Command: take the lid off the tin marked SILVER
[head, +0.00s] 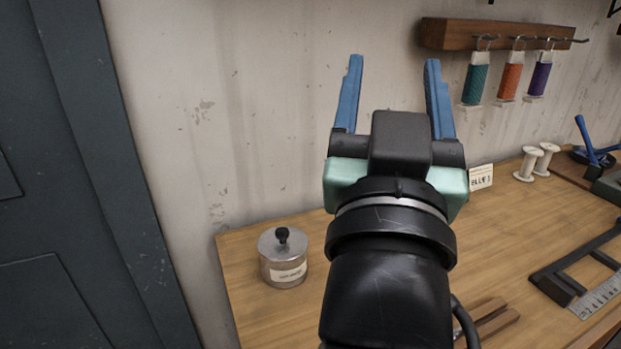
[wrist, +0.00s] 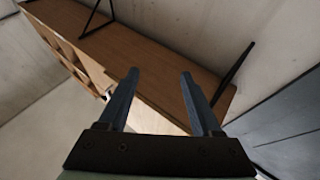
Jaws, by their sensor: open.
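A small round metal tin (head: 283,270) stands upright at the left end of the wooden workbench in the head view. Its silver lid (head: 270,244) with a black knob is on it. A pale label is on its front, but the writing is too small to read for sure. My gripper (head: 393,65) is open and empty, with its two blue fingers pointing up in front of the wall, above and to the right of the tin. In the wrist view the open fingers (wrist: 158,75) show with nothing between them, and the tin is not seen there.
The workbench (head: 240,250) carries a small card (head: 481,177), white spools (head: 526,164) and a dark square frame with a ruler (head: 572,270) to the right. A wall rack (head: 490,35) holds coloured hanging items. A dark door (head: 60,180) is left. The bench around the tin is clear.

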